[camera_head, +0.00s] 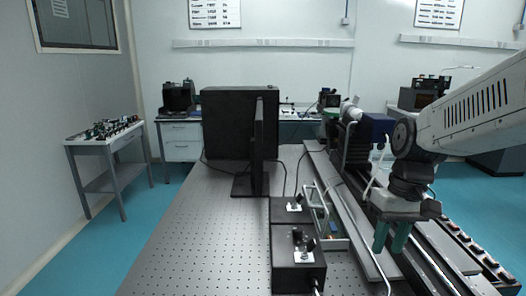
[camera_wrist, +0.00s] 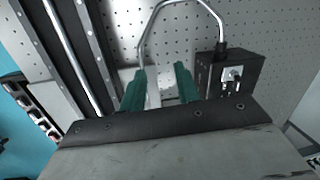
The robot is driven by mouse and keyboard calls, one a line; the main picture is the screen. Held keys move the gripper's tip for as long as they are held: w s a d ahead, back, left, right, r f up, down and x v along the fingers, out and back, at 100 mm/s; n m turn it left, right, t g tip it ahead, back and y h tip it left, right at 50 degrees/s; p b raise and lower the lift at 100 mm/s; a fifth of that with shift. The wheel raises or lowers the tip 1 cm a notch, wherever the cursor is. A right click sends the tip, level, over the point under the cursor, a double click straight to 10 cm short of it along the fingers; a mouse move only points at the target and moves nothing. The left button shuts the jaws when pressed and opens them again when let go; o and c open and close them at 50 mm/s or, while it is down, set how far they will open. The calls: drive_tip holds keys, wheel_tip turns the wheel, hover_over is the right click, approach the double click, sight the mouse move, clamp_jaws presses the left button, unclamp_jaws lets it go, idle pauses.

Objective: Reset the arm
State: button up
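My gripper (camera_head: 391,238) hangs from my white and black arm at the right of the head view, over the rail beside the optical table (camera_head: 190,235). Its two green fingers point down and stand apart. In the wrist view the fingers of my gripper (camera_wrist: 160,85) show a clear gap with nothing held between them. Below and beyond them lies the perforated table top (camera_wrist: 280,30).
A black box with small optics (camera_head: 298,272) and a bent metal tube frame (camera_head: 320,210) stand left of my gripper. Long dark rails (camera_head: 440,250) run along the right. The table's left half is clear.

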drive_tip(key=s+r+t, duration=0.1)
drive_tip(key=s, duration=0.7)
drive_tip(key=s+d+r+m+t+h, duration=0.1)
drive_tip(key=s+r, duration=0.1)
drive_tip(key=s, duration=0.7)
drive_tip(key=shift+d+r, duration=0.2)
drive_tip(key=shift+r, duration=0.1)
idle(0.5)
